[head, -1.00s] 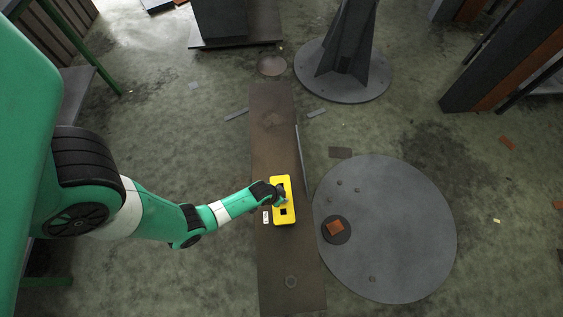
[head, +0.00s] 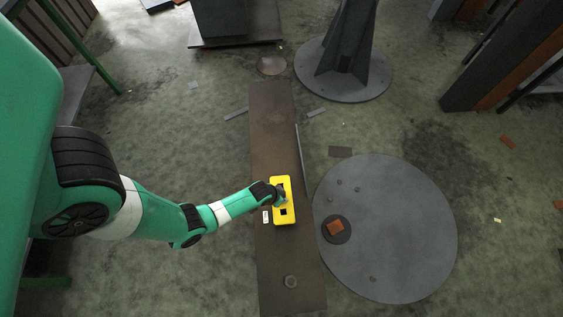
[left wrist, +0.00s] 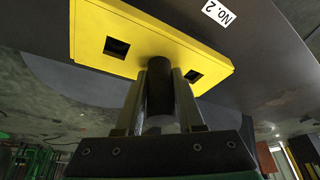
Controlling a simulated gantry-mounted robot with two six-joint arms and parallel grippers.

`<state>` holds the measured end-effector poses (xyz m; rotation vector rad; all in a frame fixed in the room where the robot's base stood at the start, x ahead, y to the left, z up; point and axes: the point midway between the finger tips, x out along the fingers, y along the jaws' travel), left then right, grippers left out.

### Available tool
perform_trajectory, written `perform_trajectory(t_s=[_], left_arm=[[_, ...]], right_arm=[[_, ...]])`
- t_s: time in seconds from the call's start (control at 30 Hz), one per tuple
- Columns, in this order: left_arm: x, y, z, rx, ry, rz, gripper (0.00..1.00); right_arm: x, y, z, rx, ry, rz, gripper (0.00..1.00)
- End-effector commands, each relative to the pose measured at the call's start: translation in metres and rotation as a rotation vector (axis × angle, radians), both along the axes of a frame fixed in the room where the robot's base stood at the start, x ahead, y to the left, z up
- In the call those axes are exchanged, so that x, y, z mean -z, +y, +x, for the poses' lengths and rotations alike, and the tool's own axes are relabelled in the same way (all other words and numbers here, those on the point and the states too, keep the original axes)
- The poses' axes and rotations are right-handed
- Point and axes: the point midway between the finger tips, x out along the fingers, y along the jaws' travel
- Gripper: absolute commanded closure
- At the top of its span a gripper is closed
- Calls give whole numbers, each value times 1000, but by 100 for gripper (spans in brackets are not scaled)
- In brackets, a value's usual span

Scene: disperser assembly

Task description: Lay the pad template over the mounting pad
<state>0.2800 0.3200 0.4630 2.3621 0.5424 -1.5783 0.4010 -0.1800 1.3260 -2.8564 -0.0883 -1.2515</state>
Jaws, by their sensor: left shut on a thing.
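The yellow pad template (head: 283,222) is a flat rectangular plate with square holes, over the brown plank (head: 275,145). In the left wrist view the template (left wrist: 120,32) shows close, with two square holes. My left gripper (left wrist: 160,85) is shut on the template's dark round handle (left wrist: 160,92). A white "No. 2" label (left wrist: 215,12) lies on the surface beside the template; it also shows in the head view (head: 266,216). I cannot make out the mounting pad; it may be hidden under the template. Whether the template touches the surface below is unclear. My right gripper is out of view.
A grey stand (head: 345,85) is at the back.

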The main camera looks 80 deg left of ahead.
Motion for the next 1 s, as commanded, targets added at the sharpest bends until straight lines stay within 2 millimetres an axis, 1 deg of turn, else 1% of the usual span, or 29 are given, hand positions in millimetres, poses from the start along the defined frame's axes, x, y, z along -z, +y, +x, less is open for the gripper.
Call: perform_trajectory(t_s=[0.2,0.43,0.47,0.5,0.63,0.67,0.9,1.0], left_arm=[[4,0,1,0,-2,1,100],[4,0,1,0,-2,1,100],[4,0,1,0,-2,1,61],[4,0,1,0,-2,1,54],[4,0,0,0,-1,0,31],[4,0,0,0,-1,0,28],[5,0,-1,0,2,-1,28],[-1,-1,-2,0,1,0,28]], right_arm=[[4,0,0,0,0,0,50],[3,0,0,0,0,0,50],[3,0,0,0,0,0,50],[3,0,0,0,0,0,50],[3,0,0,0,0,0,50],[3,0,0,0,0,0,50],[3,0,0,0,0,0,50],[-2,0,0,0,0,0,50]])
